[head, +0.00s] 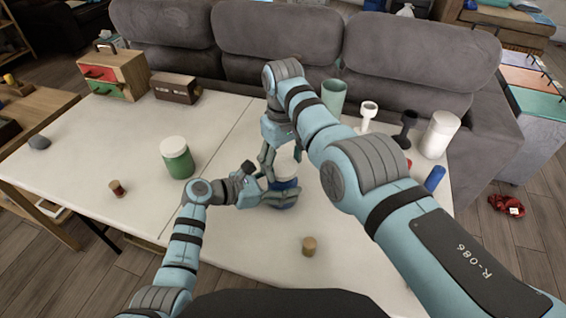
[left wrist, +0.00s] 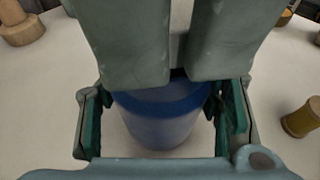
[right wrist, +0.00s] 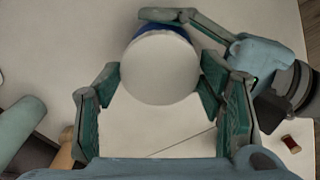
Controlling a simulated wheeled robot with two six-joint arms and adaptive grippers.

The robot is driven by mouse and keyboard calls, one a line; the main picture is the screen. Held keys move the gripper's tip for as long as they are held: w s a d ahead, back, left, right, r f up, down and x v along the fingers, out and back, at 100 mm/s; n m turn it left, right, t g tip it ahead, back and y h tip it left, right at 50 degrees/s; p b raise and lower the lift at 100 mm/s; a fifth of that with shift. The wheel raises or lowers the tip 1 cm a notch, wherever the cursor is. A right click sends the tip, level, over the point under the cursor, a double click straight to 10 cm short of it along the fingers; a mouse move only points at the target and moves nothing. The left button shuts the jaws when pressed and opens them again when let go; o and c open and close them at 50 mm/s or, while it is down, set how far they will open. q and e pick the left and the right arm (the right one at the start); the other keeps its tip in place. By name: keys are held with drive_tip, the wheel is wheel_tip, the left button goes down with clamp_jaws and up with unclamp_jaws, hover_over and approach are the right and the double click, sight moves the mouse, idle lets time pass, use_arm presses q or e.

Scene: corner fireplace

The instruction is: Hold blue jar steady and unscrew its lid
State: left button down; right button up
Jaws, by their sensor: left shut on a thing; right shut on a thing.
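The blue jar (head: 283,205) with a white lid (right wrist: 160,68) stands upright on the white table, partly hidden by my grippers. My left gripper (head: 272,192) is shut around the jar's blue body from the left. In the left wrist view the blue body (left wrist: 160,118) sits between its fingers. My right gripper (head: 278,168) comes down from above and is shut on the white lid. In the right wrist view its fingers touch the lid's left and right sides. A blue edge shows behind the lid, and I cannot tell whether the lid is loose.
A green jar (head: 178,165) with a white lid stands to the left. A cork-like cylinder (head: 309,246) is in front and a small spool (head: 118,189) at far left. A teal cup (head: 333,97), dumbbell shapes (head: 367,117) and a white cylinder (head: 439,135) stand behind my right arm.

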sight(283, 165)
wheel_tip(283, 165, up, 4)
drive_tip(key=shift+r, duration=0.1)
use_arm(q)
drive_tip(key=shift+c, duration=2)
unclamp_jaws()
